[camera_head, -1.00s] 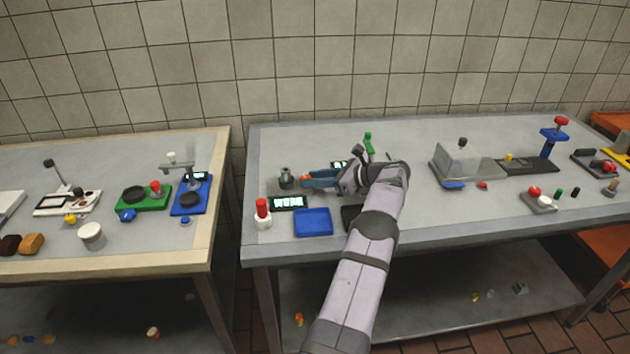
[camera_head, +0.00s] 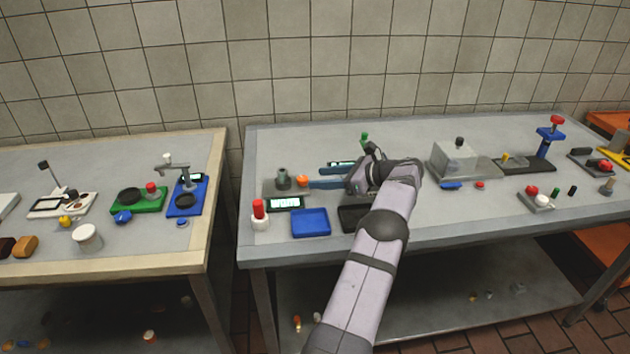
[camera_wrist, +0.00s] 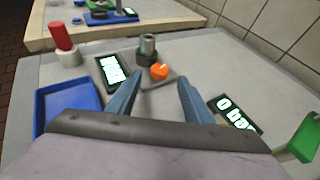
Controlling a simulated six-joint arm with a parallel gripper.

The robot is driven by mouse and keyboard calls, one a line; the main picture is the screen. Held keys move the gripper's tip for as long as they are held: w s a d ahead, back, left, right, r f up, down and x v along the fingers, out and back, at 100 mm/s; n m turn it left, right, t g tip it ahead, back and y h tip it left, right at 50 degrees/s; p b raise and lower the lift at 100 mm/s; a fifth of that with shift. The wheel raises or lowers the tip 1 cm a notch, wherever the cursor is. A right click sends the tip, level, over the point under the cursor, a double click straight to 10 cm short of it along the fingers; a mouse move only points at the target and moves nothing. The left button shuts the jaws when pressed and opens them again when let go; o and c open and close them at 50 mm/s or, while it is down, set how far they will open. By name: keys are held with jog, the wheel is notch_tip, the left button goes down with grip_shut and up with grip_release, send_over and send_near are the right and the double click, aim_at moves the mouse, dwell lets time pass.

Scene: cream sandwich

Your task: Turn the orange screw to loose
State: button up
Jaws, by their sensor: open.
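The orange screw (camera_head: 302,182) is a small orange knob on a grey base beside a dark grey cylinder (camera_head: 283,179). In the wrist view the orange screw (camera_wrist: 159,71) lies just beyond the fingertips, between their lines and nearer the left one. My gripper (camera_head: 317,178) has blue fingers, spread apart and empty. In the wrist view my gripper (camera_wrist: 158,88) points at the screw without touching it.
A display (camera_head: 284,203) stands before the grey base, with a blue tray (camera_head: 310,222) and a red-topped white holder (camera_head: 259,215) near the front. A second display reading "0 bar" (camera_wrist: 235,112) and a green part (camera_wrist: 305,138) lie to the right in the wrist view.

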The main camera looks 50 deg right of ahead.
jog(key=shift+v, duration=1.6)
